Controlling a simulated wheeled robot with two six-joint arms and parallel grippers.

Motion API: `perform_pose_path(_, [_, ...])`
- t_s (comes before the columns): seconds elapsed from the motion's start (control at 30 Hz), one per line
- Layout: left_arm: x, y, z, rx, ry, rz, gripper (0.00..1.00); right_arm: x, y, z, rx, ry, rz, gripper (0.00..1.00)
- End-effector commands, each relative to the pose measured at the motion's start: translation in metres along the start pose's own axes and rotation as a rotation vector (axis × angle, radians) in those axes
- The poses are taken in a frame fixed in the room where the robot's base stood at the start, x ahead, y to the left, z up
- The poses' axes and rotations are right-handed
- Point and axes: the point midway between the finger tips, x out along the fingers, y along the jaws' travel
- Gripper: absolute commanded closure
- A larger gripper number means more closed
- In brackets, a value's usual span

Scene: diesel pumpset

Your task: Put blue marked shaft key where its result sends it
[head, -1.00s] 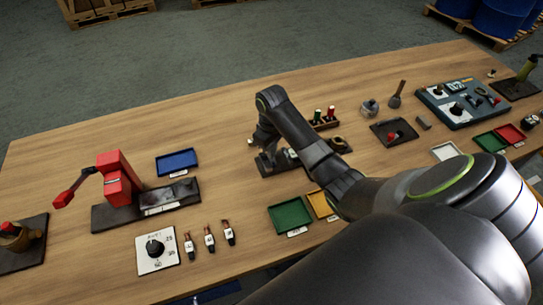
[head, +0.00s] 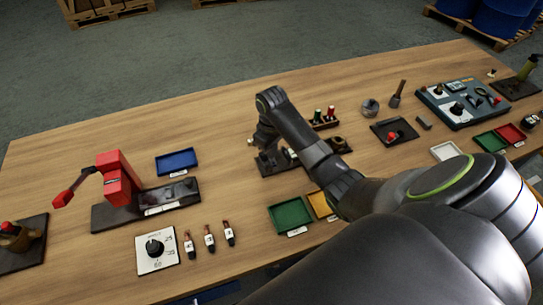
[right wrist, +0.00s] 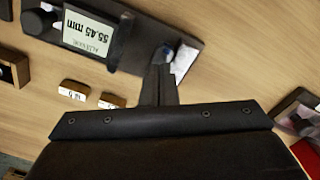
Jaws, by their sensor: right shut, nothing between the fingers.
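My right gripper (right wrist: 160,88) is shut and empty in the right wrist view. Its fingertips are at the edge of a dark measuring device (right wrist: 125,35) whose display (right wrist: 88,32) reads 55.45 mm. A small grey piece with a blue patch (right wrist: 167,52), possibly the blue marked shaft key, shows just beyond the fingertips beside a white patch; contact cannot be told. In the head view my right gripper (head: 262,143) is over the dark device (head: 270,163), which the arm partly hides. A green tray (head: 290,215) and a yellow tray (head: 319,204) stand in front of it. My left gripper is out of view.
A red press (head: 118,178), a blue tray (head: 176,162), a dial plate (head: 156,250) and several tagged parts (head: 209,238) are at left. A white tray (head: 445,151), another green tray (head: 490,141) and a red tray (head: 511,133) are at right. The table's back is clear.

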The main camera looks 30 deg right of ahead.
Motion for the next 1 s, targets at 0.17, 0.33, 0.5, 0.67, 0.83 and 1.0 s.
perform_pose_path(0.17, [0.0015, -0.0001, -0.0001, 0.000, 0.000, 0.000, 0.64, 0.0043, -0.0002, 0.0001, 0.000, 0.000, 0.000, 1.00])
perform_pose_path(0.33, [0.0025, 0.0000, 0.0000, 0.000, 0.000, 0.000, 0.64, 0.0077, -0.0003, 0.0002, 0.000, -0.001, -0.001, 1.00])
perform_pose_path(0.5, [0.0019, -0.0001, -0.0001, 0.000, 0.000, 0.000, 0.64, 0.0076, 0.0001, 0.0004, 0.000, -0.001, 0.000, 1.00])
perform_pose_path(0.67, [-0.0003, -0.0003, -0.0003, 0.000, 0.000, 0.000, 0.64, 0.0071, 0.0022, 0.0017, 0.001, -0.002, 0.000, 1.00])
perform_pose_path(0.83, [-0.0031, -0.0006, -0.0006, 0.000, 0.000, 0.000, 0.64, 0.0071, 0.0056, 0.0035, 0.001, -0.002, 0.001, 1.00])
perform_pose_path(1.0, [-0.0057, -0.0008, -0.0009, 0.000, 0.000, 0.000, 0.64, 0.0069, 0.0085, 0.0051, 0.001, -0.002, 0.001, 1.00])
